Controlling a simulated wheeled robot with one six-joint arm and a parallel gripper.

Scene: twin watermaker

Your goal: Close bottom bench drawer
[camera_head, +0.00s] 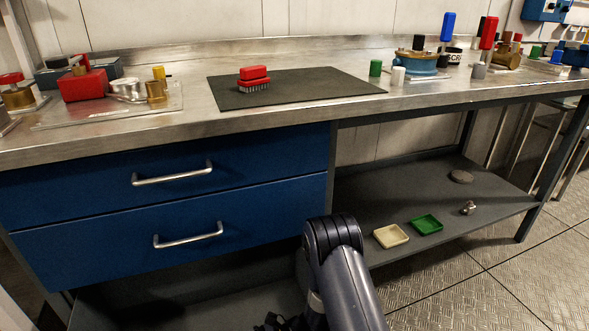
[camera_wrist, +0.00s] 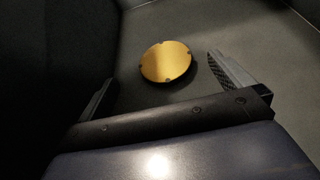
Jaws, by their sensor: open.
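The bottom drawer (camera_head: 170,232) is the lower of two blue fronts under the bench, with a bar handle (camera_head: 188,235). Its front looks about flush with the upper drawer (camera_head: 150,182); I cannot tell whether a small gap remains. My gripper (camera_wrist: 162,72) is open in the wrist view, with its two fingers apart. A round brass-coloured disc (camera_wrist: 167,62) lies on a dark grey surface beyond the fingers, with nothing gripped. In the head view my arm bends down in front of the bench, right of the lower handle, and the gripper is mostly hidden at the bottom edge.
The lower shelf (camera_head: 400,190) holds a cream tray (camera_head: 391,236), a green tray (camera_head: 426,225) and small metal parts. The worktop carries a dark mat (camera_head: 300,92) with a red brush (camera_head: 254,78). A bench leg (camera_head: 556,165) stands at the right. Tiled floor (camera_head: 480,285) is clear there.

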